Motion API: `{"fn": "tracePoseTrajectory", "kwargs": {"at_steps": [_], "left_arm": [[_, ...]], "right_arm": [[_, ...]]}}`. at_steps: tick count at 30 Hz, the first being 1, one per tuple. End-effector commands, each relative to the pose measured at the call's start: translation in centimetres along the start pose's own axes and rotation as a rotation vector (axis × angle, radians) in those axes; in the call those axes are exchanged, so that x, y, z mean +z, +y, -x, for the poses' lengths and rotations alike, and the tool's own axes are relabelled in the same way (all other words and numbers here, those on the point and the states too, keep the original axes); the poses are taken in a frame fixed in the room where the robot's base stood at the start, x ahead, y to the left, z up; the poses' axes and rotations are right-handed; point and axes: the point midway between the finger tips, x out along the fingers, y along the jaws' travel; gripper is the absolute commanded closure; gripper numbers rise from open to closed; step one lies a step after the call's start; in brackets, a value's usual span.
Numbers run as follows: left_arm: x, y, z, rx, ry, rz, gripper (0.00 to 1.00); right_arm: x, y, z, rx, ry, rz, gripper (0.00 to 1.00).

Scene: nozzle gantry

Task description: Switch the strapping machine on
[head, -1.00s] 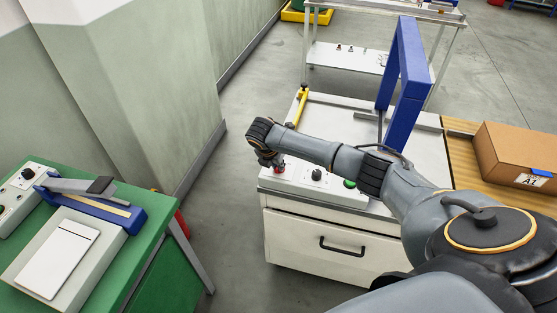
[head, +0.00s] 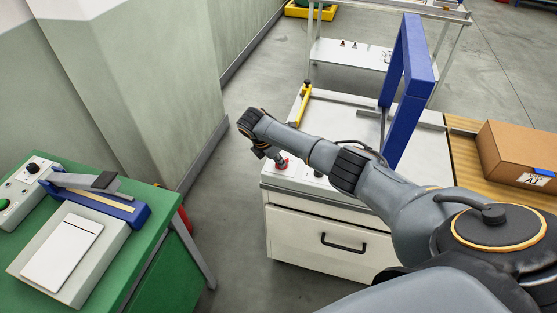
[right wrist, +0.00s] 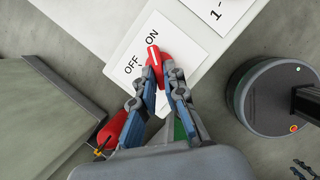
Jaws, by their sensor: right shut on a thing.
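The strapping machine is a white cabinet (head: 310,226) with a blue arch (head: 414,85) standing on its top. At its front left corner is a red rotary switch (head: 282,165). In the right wrist view the red switch handle (right wrist: 154,58), with a white stripe, sits on a white plate (right wrist: 185,48) marked OFF and ON. The stripe's end lies near ON; its exact setting is hard to tell. My right gripper (head: 273,158) is shut on the handle, its fingers (right wrist: 160,75) either side of it.
A cardboard box (head: 515,155) sits on a wooden top at the right. A yellow-handled lever (head: 303,105) stands on the machine's left edge. My right forearm covers part of the panel.

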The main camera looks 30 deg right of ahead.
Motion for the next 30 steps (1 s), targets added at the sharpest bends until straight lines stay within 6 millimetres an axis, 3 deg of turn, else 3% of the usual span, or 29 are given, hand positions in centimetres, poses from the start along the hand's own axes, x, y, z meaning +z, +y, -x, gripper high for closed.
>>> {"fn": "tracePoseTrajectory", "kwargs": {"at_steps": [7,8,10,11,22,26,30], "left_arm": [[0.0,0.0,0.0,0.0,0.0,0.0,0.64],[0.0,0.0,0.0,0.0,0.0,0.0,0.64],[0.0,0.0,0.0,0.0,0.0,0.0,0.64],[0.0,0.0,0.0,0.0,0.0,0.0,0.64],[0.2,0.0,0.0,0.0,-0.002,0.002,0.64],[0.1,0.0,0.0,0.0,-0.001,0.001,0.64],[0.1,0.0,0.0,0.0,-0.001,0.001,0.64]], "right_arm": [[0.1,0.1,0.1,0.002,-0.001,-0.004,1.0],[0.1,0.1,0.1,0.002,-0.001,-0.004,0.83],[0.1,0.1,0.1,0.002,-0.001,-0.003,0.68],[0.1,0.1,0.1,0.002,-0.001,-0.003,0.66],[0.0,0.1,0.5,0.002,0.0,-0.001,0.66],[0.1,0.2,2.4,0.006,0.001,-0.001,0.66],[0.1,0.2,5.4,0.006,0.001,-0.001,0.66]]}}
